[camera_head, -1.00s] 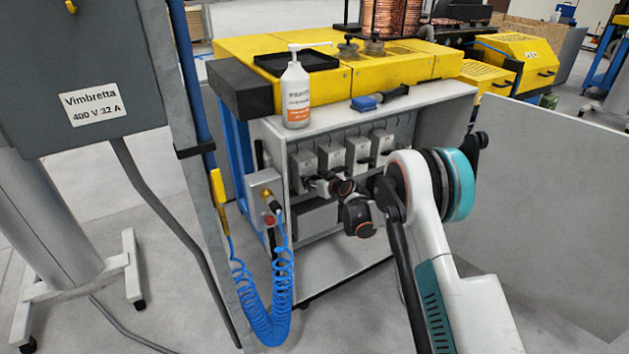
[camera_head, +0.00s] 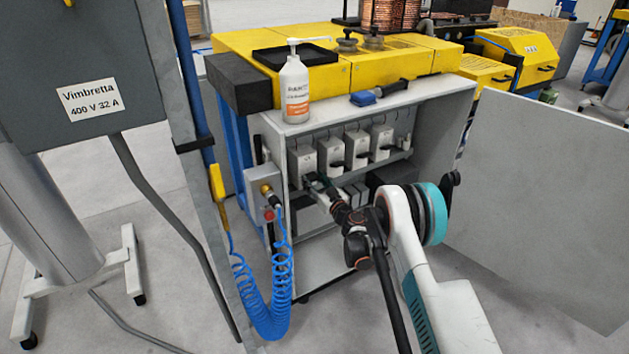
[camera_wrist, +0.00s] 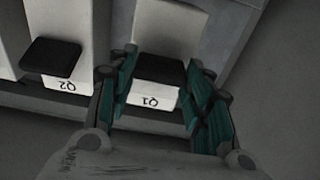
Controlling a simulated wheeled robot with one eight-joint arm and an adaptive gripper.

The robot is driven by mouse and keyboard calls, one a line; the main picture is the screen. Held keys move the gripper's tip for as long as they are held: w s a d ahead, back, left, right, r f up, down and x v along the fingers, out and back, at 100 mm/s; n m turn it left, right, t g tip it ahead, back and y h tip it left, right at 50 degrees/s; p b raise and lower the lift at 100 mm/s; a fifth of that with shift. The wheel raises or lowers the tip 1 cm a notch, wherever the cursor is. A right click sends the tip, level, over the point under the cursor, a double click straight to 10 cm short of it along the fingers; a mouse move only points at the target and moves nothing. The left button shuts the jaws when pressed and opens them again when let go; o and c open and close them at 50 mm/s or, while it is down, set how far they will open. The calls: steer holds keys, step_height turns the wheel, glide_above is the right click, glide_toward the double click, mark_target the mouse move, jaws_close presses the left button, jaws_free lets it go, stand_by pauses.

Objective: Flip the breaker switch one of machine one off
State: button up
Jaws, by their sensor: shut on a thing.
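The Q1 breaker (camera_head: 303,163) is a white box with a black lever, leftmost in the row inside the open cabinet (camera_head: 403,98). My gripper (camera_head: 318,182) reaches into the cabinet at its lower front. In the wrist view, my gripper (camera_wrist: 163,72) has its green-padded fingers on both sides of Q1's black lever (camera_wrist: 158,70), shut on it. The Q1 label (camera_wrist: 151,100) shows beside the lever. The lever's exact angle is hard to tell. The neighbouring Q2 breaker (camera_wrist: 66,12) has its black lever (camera_wrist: 50,56) clear of the fingers.
More breakers stand to the right of Q1, including the rightmost one (camera_head: 381,142). A white pump bottle (camera_head: 294,90) and a blue-headed tool (camera_head: 364,98) are on the cabinet top. A control box with a coiled blue hose (camera_head: 265,300) is at left. An open door panel (camera_head: 550,200) is at right.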

steer(key=shift+f+t, duration=0.2)
steer(key=shift+t, duration=0.1)
stand_by(0.4)
steer(key=o, duration=1.1)
steer(key=v, duration=1.2)
steer(key=shift+d+f, duration=0.1)
steer(key=shift+f, duration=0.05)
